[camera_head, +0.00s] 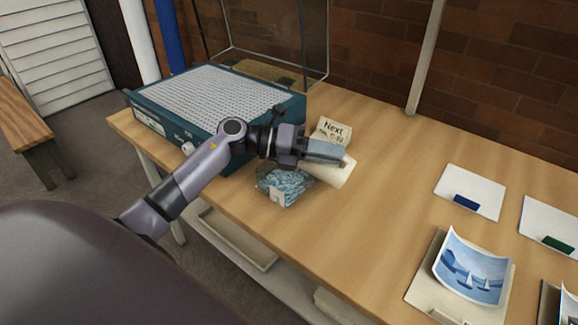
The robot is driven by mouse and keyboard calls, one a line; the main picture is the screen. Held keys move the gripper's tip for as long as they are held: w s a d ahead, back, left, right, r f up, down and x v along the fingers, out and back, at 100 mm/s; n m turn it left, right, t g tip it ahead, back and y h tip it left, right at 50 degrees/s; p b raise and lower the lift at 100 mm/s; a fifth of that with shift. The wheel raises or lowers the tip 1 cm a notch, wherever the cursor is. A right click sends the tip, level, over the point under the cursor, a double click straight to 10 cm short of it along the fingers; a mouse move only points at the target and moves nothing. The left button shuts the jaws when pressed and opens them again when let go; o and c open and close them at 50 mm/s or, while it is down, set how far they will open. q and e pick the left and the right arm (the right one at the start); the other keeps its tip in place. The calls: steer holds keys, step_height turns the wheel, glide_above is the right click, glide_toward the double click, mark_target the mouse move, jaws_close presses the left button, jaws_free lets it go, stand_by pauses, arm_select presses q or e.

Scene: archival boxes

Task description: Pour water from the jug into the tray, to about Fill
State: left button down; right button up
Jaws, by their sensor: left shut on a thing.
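A cream jug (336,175) shows under the fingers of my left gripper (326,152), which is shut on it. The jug appears tipped over, lying towards the left; its mouth and much of its body are hidden by the gripper. A small clear tray (287,197) with bluish, rippled contents and a pale label on its front sits on the wooden table just below and left of the gripper. A stream of water and the level against the label are too small to tell. My right gripper is out of view.
A teal unit (215,101) with a white perforated top stands behind and left of the tray. A paper note (333,131) stands behind the gripper. White cards (470,190) and a sailboat picture (473,269) lie on the right. The table's middle (375,215) is clear.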

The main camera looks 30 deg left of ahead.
arm_select(q)
steer(key=shift+s+a+r+t+h+b, duration=0.1)
steer(key=shift+a+r+h+b, duration=0.15)
steer(key=shift+a+b, duration=0.25)
steer(key=shift+a+r+t+h+b, duration=0.1)
steer(key=shift+a+r+h+b, duration=0.1)
steer(key=shift+a+h+b, duration=0.25)
steer(key=shift+s+a+r+t+h+b, duration=0.1)
steer(key=shift+a+r+h+b, duration=0.1)
steer(key=shift+a+b, duration=0.35)
stand_by(0.5)
steer(key=shift+r, duration=0.1)
steer(key=d+f+m+g+y+p, duration=0.1)
steer(key=d+f+g+y+p, duration=0.1)
steer(key=d+y+p, duration=0.3)
steer(key=d+f+p, duration=0.1)
steer(key=p, duration=0.2)
steer(key=shift+w+f, duration=0.15)
steer(key=shift+w, duration=0.2)
steer(key=shift+d+y, duration=0.1)
steer(key=shift+y, duration=0.2)
stand_by(1.6)
